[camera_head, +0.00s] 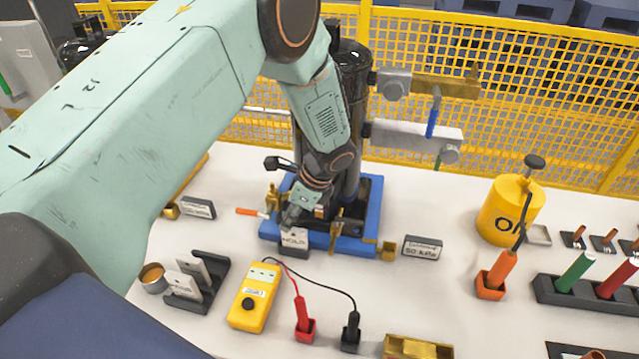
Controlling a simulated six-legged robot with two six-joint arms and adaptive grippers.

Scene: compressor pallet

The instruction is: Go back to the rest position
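My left arm comes in from the left and reaches down across the middle of the view. My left gripper (292,217) points down in front of the black compressor (352,90), at the front of the blue pallet (345,240). Its fingertips are just above or behind a small white card (294,239) with dark lettering. The fingers are small and dark here, so I cannot tell whether they are open, shut or touching the card. My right gripper is not in view.
On the white table stand a yellow meter (254,297) with red and black probes, a dark card rack (207,290), a yellow oil can (508,212) and an orange-handled tool (500,270). A yellow mesh fence (530,85) closes the back. The table right of the meter is partly clear.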

